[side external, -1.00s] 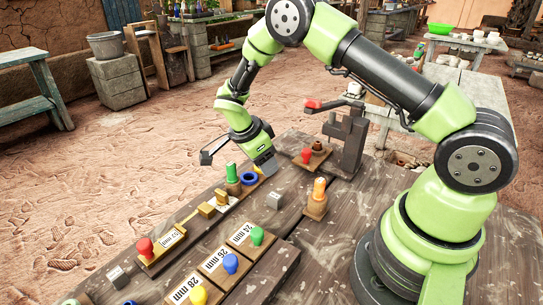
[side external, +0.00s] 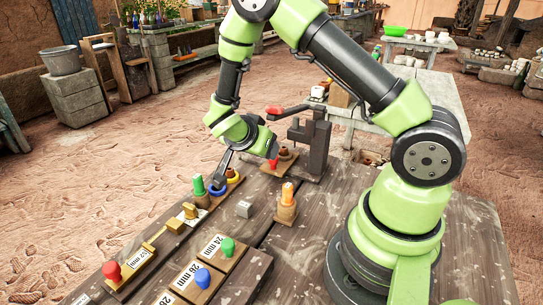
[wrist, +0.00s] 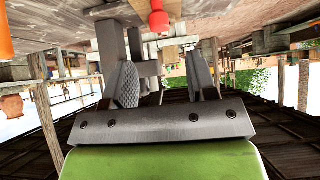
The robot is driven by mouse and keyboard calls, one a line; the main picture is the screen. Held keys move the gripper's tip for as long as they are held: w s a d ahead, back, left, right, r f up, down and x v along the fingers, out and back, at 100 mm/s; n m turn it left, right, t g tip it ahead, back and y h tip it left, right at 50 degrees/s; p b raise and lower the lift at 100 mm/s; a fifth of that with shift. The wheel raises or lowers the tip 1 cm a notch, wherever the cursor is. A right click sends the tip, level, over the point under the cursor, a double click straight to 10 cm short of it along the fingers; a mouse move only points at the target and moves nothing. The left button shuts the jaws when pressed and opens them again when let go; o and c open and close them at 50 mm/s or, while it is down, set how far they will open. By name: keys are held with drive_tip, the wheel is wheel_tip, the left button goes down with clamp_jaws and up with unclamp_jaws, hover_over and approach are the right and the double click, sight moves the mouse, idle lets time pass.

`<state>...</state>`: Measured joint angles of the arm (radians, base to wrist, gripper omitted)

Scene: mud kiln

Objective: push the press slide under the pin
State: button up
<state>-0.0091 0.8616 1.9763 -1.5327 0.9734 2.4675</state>
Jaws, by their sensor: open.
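The press (side external: 318,140) is a dark grey frame with a red-tipped lever (side external: 275,110) at the far end of the table. The press slide (side external: 286,157) is a wooden board with a red knob (side external: 273,163) at its near end and a brown piece on it, in front of the press. The pin is too small to make out. My gripper (side external: 245,166) is open and empty, tilted, beside the knob end of the slide. In the wrist view the red knob (wrist: 158,18) shows beyond my open fingers (wrist: 167,78). I cannot tell whether a finger touches it.
A green peg (side external: 198,185) and a blue ring (side external: 217,190) stand left of my gripper. An orange-topped wooden peg (side external: 287,195) and a grey cube (side external: 244,209) stand nearer. Labelled blocks with coloured knobs (side external: 202,277) line the front.

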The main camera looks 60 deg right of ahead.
sight(280, 156)
drive_tip(key=x, duration=0.7)
drive_tip(key=shift+d+f, duration=0.3)
